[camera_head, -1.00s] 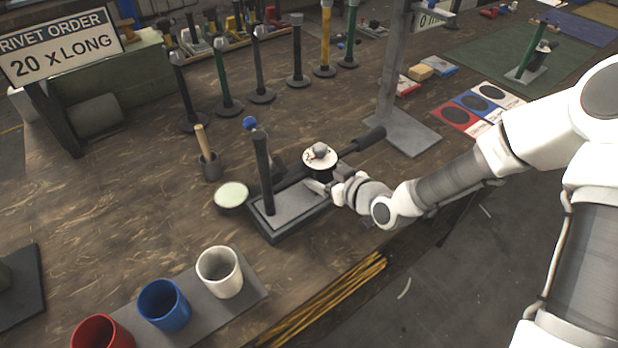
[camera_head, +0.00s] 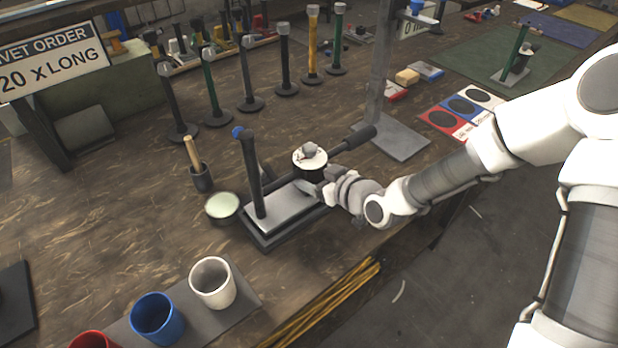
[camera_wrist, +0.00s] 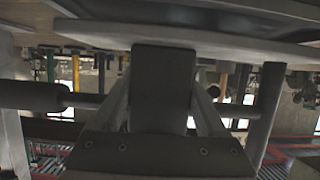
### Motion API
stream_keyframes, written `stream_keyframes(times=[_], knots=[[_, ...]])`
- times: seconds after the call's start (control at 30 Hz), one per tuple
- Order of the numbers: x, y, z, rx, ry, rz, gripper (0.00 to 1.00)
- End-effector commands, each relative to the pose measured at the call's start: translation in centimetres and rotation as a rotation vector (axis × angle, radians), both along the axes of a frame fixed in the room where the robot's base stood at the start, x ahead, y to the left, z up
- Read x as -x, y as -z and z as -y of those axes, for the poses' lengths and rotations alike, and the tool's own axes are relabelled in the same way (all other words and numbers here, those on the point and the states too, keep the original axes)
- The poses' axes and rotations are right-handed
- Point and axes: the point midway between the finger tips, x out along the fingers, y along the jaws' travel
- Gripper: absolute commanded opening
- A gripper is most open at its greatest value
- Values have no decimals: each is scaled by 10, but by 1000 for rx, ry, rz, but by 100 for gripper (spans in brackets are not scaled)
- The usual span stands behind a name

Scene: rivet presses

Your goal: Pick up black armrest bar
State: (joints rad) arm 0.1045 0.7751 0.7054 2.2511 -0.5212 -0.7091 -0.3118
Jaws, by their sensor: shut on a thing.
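The upright bar is to the left of my fingers. The exact contact is too small to see in the head view. In the wrist view, a dark block (camera_wrist: 162,88) fills the middle and hides most of what lies beyond it.
A white-topped press part (camera_head: 310,158) with a dark handle stands just behind my gripper. A round dish (camera_head: 222,206) is at left; white (camera_head: 213,282) and blue cups are in front. Several posts stand behind.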

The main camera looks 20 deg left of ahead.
Motion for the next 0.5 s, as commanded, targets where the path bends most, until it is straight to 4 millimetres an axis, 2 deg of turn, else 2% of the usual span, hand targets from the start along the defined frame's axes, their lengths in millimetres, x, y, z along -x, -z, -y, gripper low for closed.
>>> stream_keyframes(times=[0.03, 0.1, 0.5], knots=[[-1, -15, -1, -3, 0, 8, 0], [2, -26, 4, -1, 1, 6, 0], [50, -73, 69, -1, 3, 6, 0]])
